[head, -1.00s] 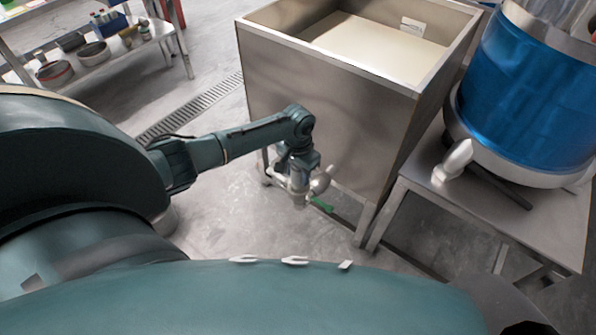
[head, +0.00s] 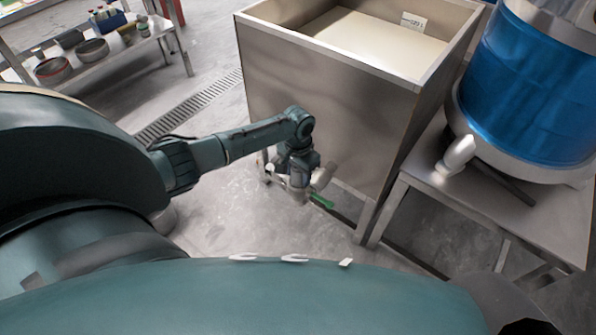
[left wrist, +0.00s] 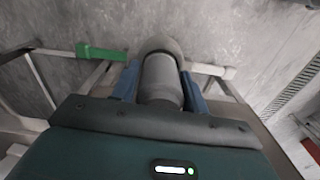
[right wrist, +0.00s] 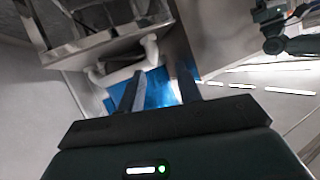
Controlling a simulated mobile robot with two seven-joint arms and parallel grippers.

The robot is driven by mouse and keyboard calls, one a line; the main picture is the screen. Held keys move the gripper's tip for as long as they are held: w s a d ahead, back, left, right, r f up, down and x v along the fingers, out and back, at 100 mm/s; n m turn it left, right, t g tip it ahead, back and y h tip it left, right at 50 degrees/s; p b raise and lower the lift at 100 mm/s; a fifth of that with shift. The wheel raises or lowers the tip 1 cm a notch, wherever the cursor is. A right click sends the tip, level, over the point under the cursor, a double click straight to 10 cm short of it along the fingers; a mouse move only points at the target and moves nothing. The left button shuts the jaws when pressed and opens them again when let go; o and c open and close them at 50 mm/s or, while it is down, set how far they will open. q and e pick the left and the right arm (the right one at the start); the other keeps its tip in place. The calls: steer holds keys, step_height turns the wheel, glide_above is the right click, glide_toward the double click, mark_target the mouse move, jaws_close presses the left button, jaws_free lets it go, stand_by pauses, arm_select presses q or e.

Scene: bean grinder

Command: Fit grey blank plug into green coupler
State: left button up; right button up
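The grey blank plug (left wrist: 162,80) is a grey cylinder with a wider rounded end. It sits between the blue fingers of my left gripper (left wrist: 160,85), which look closed on its sides. A green bar (left wrist: 101,52) sticks out left of it and a white bar (left wrist: 209,70) right of it; I take these as the green coupler's handles. The coupler body is hidden behind the plug, so I cannot tell whether they touch. In the head view my left gripper (head: 297,180) is low beside the steel bin, with the green bar (head: 320,202) just right of it. My right gripper (right wrist: 154,85) is open and empty.
A steel bin (head: 330,110) stands right behind my left gripper. A blue drum (head: 530,85) with a pale outlet (head: 456,157) stands on a steel table (head: 480,215) at right. A shelf (head: 110,45) with pans is at far left. Open floor lies left of the bin.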

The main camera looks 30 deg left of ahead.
arm_select(q)
steer(key=o, duration=0.4)
steer(key=shift+s, duration=0.1)
step_height(320, 180, up, 13)
steer(key=p, duration=0.3)
steer(key=shift+r, duration=0.15)
stand_by(0.5)
